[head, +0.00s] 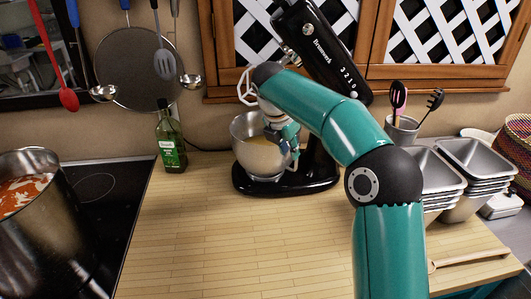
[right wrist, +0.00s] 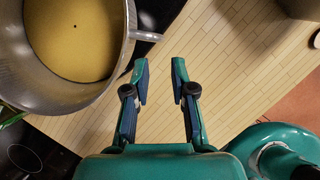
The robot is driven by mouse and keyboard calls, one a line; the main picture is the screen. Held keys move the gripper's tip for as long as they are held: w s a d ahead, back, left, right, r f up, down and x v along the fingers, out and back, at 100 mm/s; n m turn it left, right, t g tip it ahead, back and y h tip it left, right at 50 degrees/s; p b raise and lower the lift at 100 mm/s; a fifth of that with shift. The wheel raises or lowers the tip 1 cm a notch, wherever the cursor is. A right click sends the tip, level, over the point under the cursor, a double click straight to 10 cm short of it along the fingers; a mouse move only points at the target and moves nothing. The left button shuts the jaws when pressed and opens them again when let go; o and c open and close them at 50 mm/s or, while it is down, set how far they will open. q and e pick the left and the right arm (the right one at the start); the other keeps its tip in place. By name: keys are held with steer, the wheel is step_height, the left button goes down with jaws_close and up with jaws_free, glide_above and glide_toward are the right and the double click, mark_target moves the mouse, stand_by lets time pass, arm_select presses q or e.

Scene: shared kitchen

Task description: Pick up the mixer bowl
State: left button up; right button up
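The mixer bowl (head: 244,136) is silver metal with something yellowish inside. It stands upright on the base of the black stand mixer (head: 318,170), whose head (head: 318,45) is tilted up. In the right wrist view the bowl (right wrist: 58,88) fills the upper left, with its rim and a side handle (right wrist: 146,37) showing. My right gripper (head: 284,143) is at the bowl's right side, partly overlapping it in the head view. In the right wrist view the right gripper (right wrist: 160,68) is open, with nothing between its fingers; the left finger is close to the handle. My left gripper is not in view.
A green bottle (head: 171,140) stands left of the mixer. A large pot (head: 40,225) is on the black stove at left. Stacked metal tins (head: 465,160), a utensil holder (head: 402,131) and a wooden spoon (head: 468,259) are at right. The counter (head: 220,250) in front is clear.

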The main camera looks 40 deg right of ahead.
steer(key=x, duration=0.7)
steer(key=shift+d+f, duration=0.2)
steer(key=shift+d, duration=0.15)
jaws_close()
steer(key=shift+w+r, duration=0.1)
